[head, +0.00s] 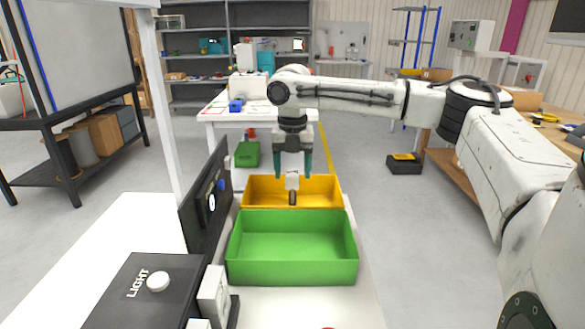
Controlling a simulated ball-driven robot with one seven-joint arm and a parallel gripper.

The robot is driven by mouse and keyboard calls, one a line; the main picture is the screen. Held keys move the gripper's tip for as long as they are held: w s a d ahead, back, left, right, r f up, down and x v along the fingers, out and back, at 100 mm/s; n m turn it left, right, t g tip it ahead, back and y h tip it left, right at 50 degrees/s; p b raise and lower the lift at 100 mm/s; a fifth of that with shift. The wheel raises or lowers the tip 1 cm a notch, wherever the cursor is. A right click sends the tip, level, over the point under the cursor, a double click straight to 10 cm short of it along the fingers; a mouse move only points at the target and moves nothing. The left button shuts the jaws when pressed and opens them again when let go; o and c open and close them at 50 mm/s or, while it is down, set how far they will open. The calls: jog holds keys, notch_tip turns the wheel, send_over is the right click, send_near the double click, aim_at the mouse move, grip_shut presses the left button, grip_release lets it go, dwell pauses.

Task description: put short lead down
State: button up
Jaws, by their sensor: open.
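My gripper (293,174) points straight down over the yellow bin (325,193), with its two teal fingers apart. A small piece with a white top and a dark lower end (292,197) shows just below and between the fingertips, in front of the yellow bin's inside. It may be the short lead; it is too small to be sure. I cannot tell whether it touches the fingers or the bin. An empty green bin (292,272) stands directly in front of the yellow one.
A dark upright panel (205,205) stands left of the bins. A black box marked LIGHT (135,290) with a white knob is at front left. A smaller green bin (247,154) sits behind. The white table (330,306) is mostly bare in front of the green bin.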

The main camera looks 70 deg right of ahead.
jog(key=shift+r, duration=0.1)
notch_tip(320, 180, up, 13)
jog(key=shift+p, duration=0.45)
dwell(0.5)
